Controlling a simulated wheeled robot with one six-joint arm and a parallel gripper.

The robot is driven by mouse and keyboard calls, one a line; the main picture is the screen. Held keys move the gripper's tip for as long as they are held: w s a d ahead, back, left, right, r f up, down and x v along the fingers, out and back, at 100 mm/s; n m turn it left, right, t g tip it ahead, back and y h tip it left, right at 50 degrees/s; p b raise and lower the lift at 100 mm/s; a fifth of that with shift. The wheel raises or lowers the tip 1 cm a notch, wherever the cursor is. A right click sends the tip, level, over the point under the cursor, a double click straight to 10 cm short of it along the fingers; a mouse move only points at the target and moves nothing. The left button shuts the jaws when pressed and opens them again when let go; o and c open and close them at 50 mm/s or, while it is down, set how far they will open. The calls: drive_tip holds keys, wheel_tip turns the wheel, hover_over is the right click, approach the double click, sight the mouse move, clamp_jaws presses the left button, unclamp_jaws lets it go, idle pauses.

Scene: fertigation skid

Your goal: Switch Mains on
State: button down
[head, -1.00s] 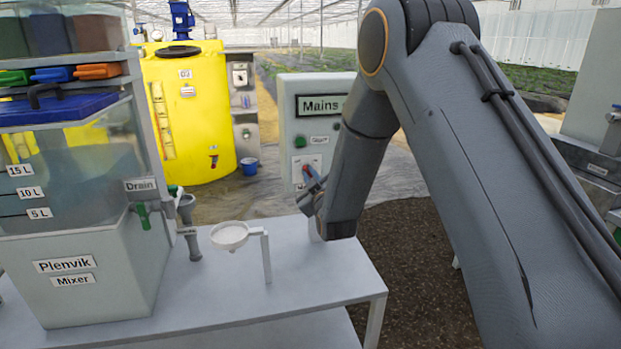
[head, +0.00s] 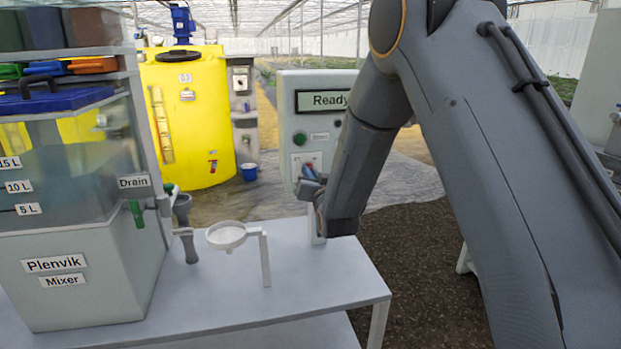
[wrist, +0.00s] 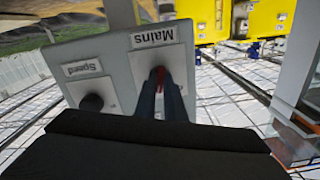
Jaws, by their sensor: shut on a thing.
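The control box (head: 286,118) stands at the far end of the bench, and its display (head: 318,101) reads "Ready", partly covered by my arm. In the wrist view the box front (wrist: 118,73) appears upside down. It carries a "Mains" label (wrist: 153,38) above a pale plate with a red switch handle (wrist: 161,73). My gripper (wrist: 162,82) is shut on this red handle, with a finger on each side of it. In the head view my gripper (head: 311,184) is at the lower front of the box. The fingers hide most of the switch there.
A black Speed knob (wrist: 91,102) sits beside the Mains switch. A green button (head: 299,137) is on the box. The Plenvik mixer tank (head: 90,290) and a white funnel on a stand (head: 226,236) are to the left on the bench (head: 290,290).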

drive_tip(key=m+b, duration=0.2)
drive_tip(key=m, duration=0.3)
drive_tip(key=shift+m, duration=0.4)
idle(0.3)
drive_tip(key=c, duration=1.8)
unclamp_jaws()
drive_tip(key=shift+c, duration=0.2)
drive_tip(key=shift+s, duration=0.1)
drive_tip(key=v, duration=0.7)
drive_tip(key=shift+s, duration=0.35)
drive_tip(key=shift+d, duration=0.25)
